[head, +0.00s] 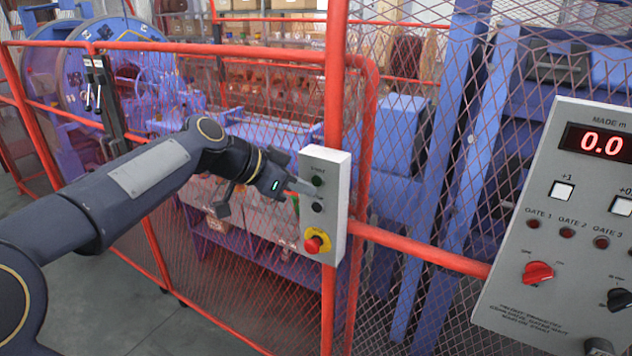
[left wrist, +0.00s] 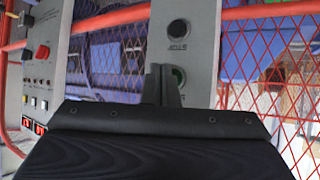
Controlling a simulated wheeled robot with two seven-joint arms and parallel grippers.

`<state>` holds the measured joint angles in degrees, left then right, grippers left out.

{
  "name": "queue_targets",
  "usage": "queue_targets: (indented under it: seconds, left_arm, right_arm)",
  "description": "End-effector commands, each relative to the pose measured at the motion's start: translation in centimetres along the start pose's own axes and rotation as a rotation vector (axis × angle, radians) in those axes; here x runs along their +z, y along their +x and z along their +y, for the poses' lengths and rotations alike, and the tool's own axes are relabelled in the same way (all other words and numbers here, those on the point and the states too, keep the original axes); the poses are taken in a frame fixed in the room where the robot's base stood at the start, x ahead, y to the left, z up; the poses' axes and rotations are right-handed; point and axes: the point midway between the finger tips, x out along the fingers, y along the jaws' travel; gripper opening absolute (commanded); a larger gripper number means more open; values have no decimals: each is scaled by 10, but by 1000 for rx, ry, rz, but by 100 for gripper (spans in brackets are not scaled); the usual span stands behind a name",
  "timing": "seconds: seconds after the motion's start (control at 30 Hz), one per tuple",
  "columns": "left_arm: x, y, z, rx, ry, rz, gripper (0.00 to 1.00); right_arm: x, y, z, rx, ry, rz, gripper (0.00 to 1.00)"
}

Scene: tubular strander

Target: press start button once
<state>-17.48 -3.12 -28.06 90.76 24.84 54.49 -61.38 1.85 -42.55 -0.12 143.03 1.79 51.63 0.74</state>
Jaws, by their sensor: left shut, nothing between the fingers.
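A grey button box (head: 337,213) is fixed to a red post of the fence. I cannot tell whether the tips touch the button. My right gripper is out of view.
A red-framed mesh fence (head: 250,255) stands behind the box, with blue machinery (head: 400,135) beyond. A grey control panel (head: 560,250) with a red 0.0 display and knobs is at the right. A latch handle (head: 95,85) is on the fence at left.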

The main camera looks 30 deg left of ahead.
Motion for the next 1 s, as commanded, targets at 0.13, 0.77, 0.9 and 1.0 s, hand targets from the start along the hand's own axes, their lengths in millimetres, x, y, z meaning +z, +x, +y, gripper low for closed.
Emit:
queue_targets:
  seconds: [0.13,0.77,0.9,1.0]
  left_arm:
    - [0,0,0,0,0,0,0]
    - [-5,6,-4,0,0,0,0]
    - [-5,6,-4,0,0,0,0]
    - [-5,7,-5,0,0,0,0]
  right_arm:
    - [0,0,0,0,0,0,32]
    - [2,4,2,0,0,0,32]
    - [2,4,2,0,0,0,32]
    - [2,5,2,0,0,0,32]
